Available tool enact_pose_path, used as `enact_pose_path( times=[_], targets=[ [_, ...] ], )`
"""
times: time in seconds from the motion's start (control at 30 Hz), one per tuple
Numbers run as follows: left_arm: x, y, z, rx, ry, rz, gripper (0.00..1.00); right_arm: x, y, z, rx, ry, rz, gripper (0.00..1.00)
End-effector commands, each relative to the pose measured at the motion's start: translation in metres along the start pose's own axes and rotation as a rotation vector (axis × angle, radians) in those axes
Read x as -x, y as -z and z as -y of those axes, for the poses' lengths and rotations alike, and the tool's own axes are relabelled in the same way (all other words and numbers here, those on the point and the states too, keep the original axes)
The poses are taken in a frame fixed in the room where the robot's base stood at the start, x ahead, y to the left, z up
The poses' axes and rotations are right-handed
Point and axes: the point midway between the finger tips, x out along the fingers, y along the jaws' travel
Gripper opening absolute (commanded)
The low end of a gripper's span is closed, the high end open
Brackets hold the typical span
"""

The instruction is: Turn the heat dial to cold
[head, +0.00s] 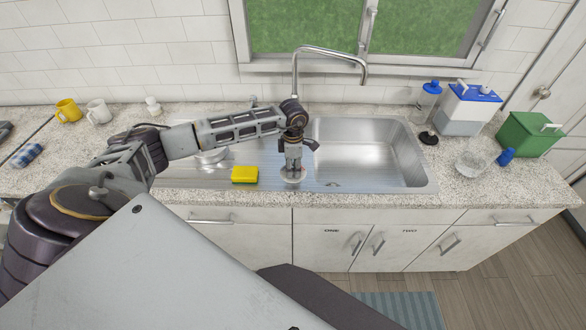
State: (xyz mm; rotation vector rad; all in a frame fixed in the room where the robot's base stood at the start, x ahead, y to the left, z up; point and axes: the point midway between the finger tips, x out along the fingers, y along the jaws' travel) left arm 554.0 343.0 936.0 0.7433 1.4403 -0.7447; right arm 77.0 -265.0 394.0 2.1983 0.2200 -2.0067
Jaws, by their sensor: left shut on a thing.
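My left arm reaches in from the left across the counter. Its gripper (292,168) points down at the front rim of the steel sink (425,180), just left of the basin. It is shut on a small round pale piece (292,179), which I take to be the heat dial. The fingers cover most of the dial, so its marks and setting cannot be read. The curved tap (330,52) rises behind the gripper. My right gripper is out of view.
A yellow sponge (244,175) lies just left of the gripper. Mugs (68,110) stand at the back left. A blue-lidded white box (465,108), green box (527,135), glass bowl (478,152) and blue cup (506,156) stand at the right. The basin is empty.

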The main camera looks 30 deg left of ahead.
Motion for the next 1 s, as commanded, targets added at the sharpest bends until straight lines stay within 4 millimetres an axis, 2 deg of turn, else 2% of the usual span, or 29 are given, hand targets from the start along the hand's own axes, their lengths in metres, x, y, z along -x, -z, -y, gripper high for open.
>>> enact_pose_path(
  times=[0.7, 1.0],
  targets=[
    [-0.001, 0.0, -0.001, 0.554, -0.002, 0.001, 0.16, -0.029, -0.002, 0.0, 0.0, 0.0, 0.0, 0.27],
    [0.0, 0.0, -0.001, 0.695, -0.002, 0.001, 0.16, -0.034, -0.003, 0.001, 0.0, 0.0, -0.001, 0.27]
  ],
)
